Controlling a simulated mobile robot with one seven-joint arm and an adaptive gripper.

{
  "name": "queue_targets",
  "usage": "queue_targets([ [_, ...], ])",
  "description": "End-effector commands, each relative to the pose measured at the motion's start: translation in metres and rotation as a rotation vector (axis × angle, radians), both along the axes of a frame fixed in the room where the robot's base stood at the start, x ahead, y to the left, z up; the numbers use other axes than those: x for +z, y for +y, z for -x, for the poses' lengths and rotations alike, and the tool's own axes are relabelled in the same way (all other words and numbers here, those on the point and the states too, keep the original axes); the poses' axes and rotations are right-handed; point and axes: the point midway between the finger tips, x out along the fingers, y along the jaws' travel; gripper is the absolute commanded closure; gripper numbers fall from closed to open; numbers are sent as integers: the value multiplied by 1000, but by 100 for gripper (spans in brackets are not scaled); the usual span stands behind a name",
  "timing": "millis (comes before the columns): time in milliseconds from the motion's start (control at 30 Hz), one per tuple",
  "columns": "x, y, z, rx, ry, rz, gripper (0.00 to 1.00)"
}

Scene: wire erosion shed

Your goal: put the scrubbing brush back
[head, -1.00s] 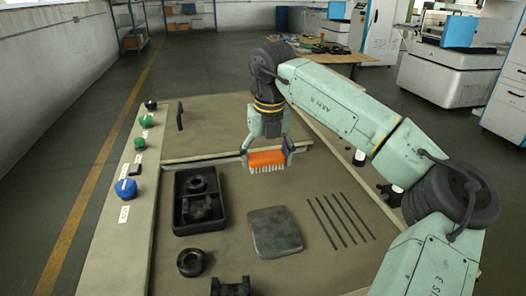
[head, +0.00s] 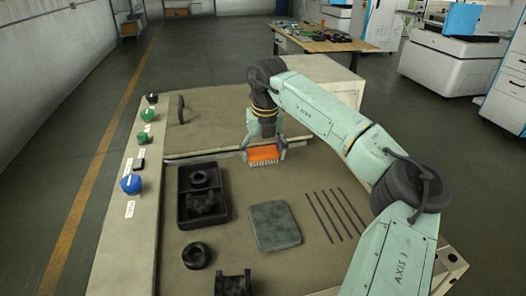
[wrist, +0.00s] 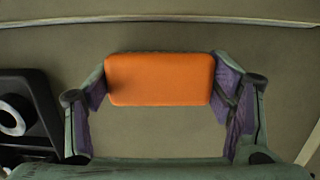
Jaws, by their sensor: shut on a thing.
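The scrubbing brush (head: 264,154) has an orange back and pale bristles that point down. My gripper (head: 264,150) is shut on it, one finger at each short end. In the wrist view the orange back of the brush (wrist: 159,78) lies level between the purple-padded fingers (wrist: 165,92). The brush is over the bench top (head: 225,230), close to the raised strip across the bench. I cannot tell whether the bristles touch the surface.
A black tray (head: 184,214) with dark round parts stands left of the brush. A grey slab (head: 274,226) and several thin dark rods (head: 335,215) lie nearer. Loose black parts (head: 196,256) sit at the front left. Knobs, one blue (head: 131,184), line the left edge.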

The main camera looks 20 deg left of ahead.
Motion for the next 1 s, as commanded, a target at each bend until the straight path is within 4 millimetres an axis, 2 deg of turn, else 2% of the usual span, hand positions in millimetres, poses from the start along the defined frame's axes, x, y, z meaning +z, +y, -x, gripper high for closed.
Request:
queue_targets([
  [67, -4, 0, 0, 0, 0, 0, 52],
  [100, -2, 0, 0, 0, 0, 0, 23],
  [367, -2, 0, 0, 0, 1, 1, 6],
  [667, -2, 0, 0, 0, 0, 0, 6],
  [800, 6, 0, 0, 0, -1, 0, 6],
  [867, 13, -1, 1, 0, -2, 1, 6],
  [1000, 41, -3, 4, -1, -5, 2, 6],
])
